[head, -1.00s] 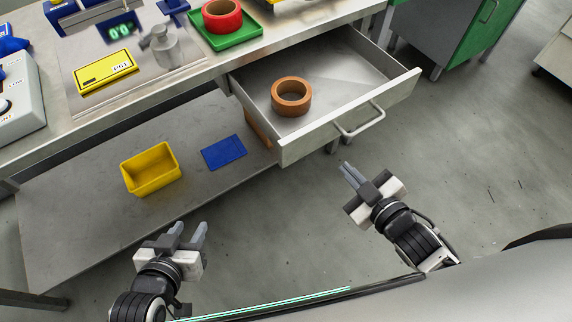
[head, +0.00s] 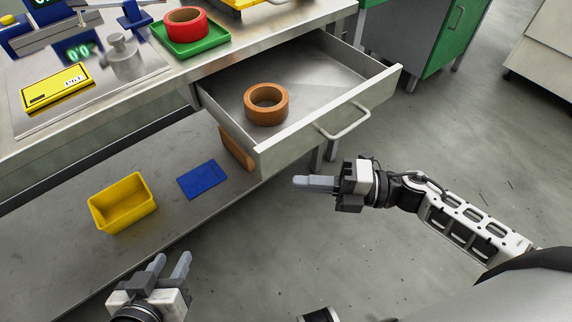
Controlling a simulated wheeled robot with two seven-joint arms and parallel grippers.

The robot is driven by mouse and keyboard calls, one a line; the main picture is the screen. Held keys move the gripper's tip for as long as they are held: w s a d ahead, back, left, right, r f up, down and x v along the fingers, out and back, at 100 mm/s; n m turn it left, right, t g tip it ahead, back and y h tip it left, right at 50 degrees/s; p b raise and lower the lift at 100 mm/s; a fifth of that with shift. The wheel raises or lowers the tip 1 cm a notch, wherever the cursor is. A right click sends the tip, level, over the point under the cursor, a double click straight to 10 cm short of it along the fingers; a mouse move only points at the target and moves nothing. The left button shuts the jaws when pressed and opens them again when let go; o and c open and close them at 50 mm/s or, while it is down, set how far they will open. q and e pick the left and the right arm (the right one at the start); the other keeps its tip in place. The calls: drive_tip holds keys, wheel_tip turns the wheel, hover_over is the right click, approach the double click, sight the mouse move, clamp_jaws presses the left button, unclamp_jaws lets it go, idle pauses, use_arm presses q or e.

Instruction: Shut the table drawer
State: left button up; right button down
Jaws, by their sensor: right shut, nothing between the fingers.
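The table drawer (head: 328,129) is pulled well out from under the tabletop, with its grey front and bar handle (head: 345,121) facing me. A brown ring-shaped roll (head: 266,104) lies inside it. My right gripper (head: 296,183) is shut and empty, below and in front of the drawer front in the picture, pointing left. It is apart from the handle. My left gripper (head: 172,264) is at the bottom left with its two fingers apart and nothing between them, away from the drawer.
The table (head: 190,72) bears a red roll (head: 186,21) on a green tray (head: 190,45), a yellow box (head: 57,88) and a metal weight (head: 125,62). On the lower shelf are a yellow bin (head: 123,207) and a blue sheet (head: 203,180). Floor right of the drawer is clear.

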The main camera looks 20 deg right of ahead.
sight(265, 166)
drive_tip(key=shift+w+a, duration=0.8)
drive_tip(key=shift+w, duration=0.3)
drive_tip(key=shift+w+a, duration=0.75)
drive_tip(key=shift+w, duration=0.3)
drive_tip(key=shift+w, duration=0.15)
